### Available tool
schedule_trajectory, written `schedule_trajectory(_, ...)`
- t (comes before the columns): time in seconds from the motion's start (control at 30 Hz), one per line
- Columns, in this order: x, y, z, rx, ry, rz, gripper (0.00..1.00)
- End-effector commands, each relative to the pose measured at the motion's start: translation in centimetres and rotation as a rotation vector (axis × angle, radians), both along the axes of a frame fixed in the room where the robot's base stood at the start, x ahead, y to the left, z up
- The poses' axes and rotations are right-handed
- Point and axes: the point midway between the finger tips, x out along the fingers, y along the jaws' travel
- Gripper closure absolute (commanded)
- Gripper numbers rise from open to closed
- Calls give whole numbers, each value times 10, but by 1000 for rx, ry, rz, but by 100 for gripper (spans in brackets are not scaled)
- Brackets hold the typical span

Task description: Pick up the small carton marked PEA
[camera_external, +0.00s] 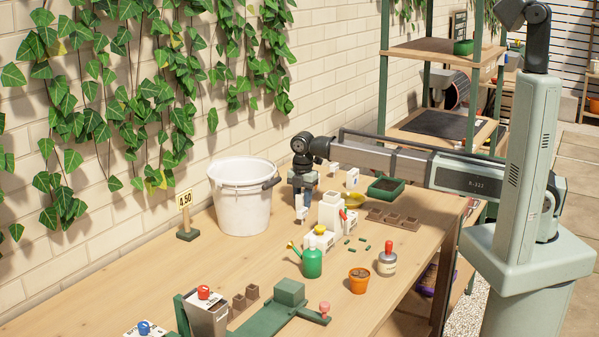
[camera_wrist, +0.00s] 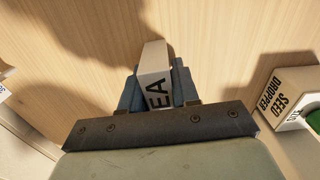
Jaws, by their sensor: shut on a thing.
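The small carton (camera_wrist: 153,60) is pale grey-white and shows the dark letters "EA" on its side in the wrist view; the rest of the word is hidden by my gripper. My gripper (camera_wrist: 158,84) is shut on it, with a blue-grey finger on each side. In the external view my gripper (camera_external: 301,206) points down just right of the white bucket, with a pale bit of the carton between its fingers. I cannot tell whether the carton touches the table.
The white bucket (camera_external: 242,200) stands close on the left. A tall white container (camera_external: 330,212) stands close at the right front. A box marked SEED DROPPER (camera_wrist: 285,97) is at the right in the wrist view. A green watering can (camera_external: 312,263) stands nearer the front.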

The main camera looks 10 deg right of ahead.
Motion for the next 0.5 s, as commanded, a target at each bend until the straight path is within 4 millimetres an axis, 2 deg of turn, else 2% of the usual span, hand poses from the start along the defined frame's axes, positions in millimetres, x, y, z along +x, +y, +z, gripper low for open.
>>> schedule_trajectory(0.03,0,0,0,0,0,0,79)
schedule_trajectory(0.27,0,0,0,0,0,0,100)
schedule_trajectory(0.5,0,0,2,0,0,0,100)
